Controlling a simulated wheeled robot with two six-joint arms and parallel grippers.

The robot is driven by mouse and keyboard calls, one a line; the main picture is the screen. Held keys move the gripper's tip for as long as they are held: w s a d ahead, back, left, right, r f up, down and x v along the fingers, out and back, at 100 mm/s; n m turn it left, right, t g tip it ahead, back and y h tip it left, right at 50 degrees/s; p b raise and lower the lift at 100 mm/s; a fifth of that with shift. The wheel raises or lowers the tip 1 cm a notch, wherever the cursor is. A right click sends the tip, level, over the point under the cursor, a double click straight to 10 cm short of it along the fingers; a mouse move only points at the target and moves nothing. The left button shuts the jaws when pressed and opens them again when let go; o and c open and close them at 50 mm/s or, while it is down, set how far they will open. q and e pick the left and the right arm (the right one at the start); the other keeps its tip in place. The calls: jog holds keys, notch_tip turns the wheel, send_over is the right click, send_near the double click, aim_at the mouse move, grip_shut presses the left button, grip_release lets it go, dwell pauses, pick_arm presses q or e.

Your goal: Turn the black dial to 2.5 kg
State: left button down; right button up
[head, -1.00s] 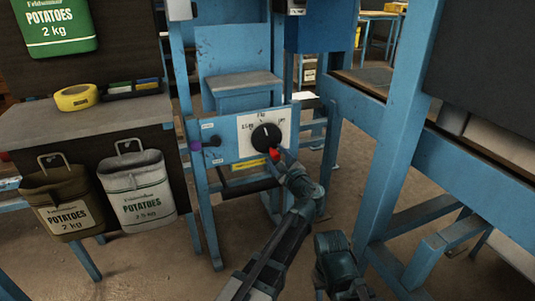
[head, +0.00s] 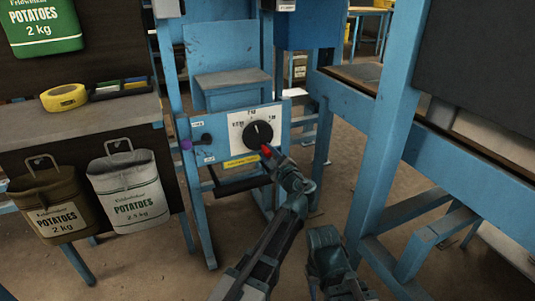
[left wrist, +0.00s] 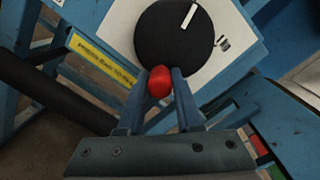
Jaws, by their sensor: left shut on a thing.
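The black dial (head: 259,133) sits on a white plate (head: 240,124) on the blue frame. It fills the top of the left wrist view (left wrist: 165,40). Its white mark (left wrist: 190,16) points roughly up in the head view. Labels around it are too small to read surely. My left gripper (head: 268,154) is at the dial's lower edge, its fingers shut on a red knob (left wrist: 159,82) there. I cannot tell how the knob joins the dial.
A small side knob (head: 206,138) is left of the plate, with a yellow label (head: 241,160) below. Two potato sacks, brown (head: 50,205) and white (head: 130,192), hang from the left bench. A blue table frame (head: 385,130) stands close on the right.

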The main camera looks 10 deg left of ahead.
pick_arm(q)
jog(key=shift+w+d+r+n+p, duration=0.25)
jog(key=shift+d+n+p, duration=0.1)
jog(key=shift+n, duration=0.9)
jog(key=shift+w+d+r+n+p, duration=0.1)
jog(key=shift+d+r+n+p, duration=0.15)
jog(key=shift+n, duration=0.95)
jog(key=shift+w+d+r+n+p, duration=0.2)
jog(key=shift+d+n+p, duration=0.15)
jog(key=shift+n, duration=0.9)
pick_arm(e)
jog(key=shift+r, duration=1.05)
pick_arm(q)
jog(key=c, duration=0.6)
grip_release()
